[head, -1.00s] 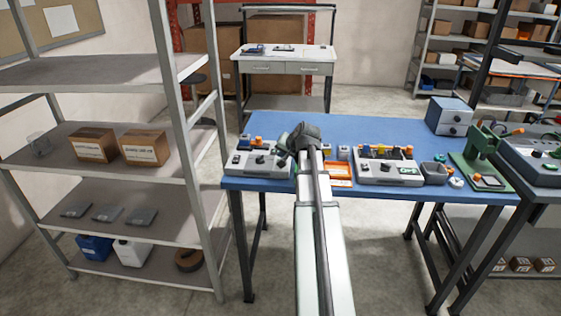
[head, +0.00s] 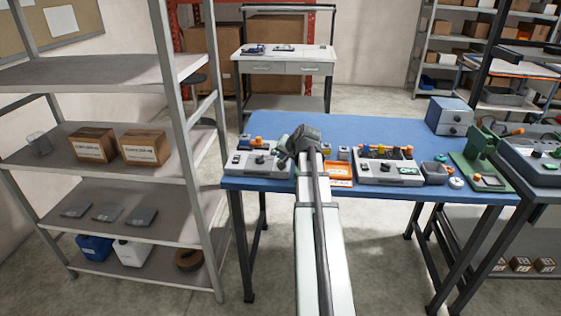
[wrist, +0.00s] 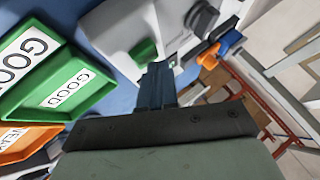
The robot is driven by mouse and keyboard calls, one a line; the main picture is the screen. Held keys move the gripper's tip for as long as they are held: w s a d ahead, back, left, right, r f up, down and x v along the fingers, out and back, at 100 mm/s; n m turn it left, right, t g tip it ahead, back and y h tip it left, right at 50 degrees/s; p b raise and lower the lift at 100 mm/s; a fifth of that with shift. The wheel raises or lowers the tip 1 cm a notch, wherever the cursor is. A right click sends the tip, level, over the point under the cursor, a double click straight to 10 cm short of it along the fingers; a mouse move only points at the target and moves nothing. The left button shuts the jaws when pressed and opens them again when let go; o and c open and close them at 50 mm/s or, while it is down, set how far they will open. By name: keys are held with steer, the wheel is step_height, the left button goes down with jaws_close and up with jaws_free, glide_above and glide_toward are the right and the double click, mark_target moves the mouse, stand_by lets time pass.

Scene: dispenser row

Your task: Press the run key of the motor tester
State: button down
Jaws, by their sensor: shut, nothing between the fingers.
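A grey tester box (head: 248,166) with a dark knob stands at the left front of the blue table, left of my arm. I take it for the motor tester, but its label is not readable. In the wrist view its grey top (wrist: 118,28) carries a green key (wrist: 143,51) and a black knob (wrist: 201,18). My gripper (wrist: 157,69) is shut and empty, its tips close beside the green key. I cannot tell whether they touch it. In the head view my gripper's tips are too small and hidden to make out.
Green trays marked GOOD (wrist: 68,95) and an orange tray (head: 340,182) lie beside the tester. A second grey box (head: 372,177) with several coloured parts stands farther right. A metal shelf (head: 120,185) stands left of the table. The table's back middle is clear.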

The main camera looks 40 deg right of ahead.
steer(key=shift+f, duration=0.3)
steer(key=shift+r, duration=0.1)
stand_by(0.4)
steer(key=shift+r, duration=0.9)
steer(key=shift+r, duration=0.1)
step_height(320, 180, up, 6)
steer(key=shift+f, duration=0.1)
stand_by(0.5)
stand_by(0.3)
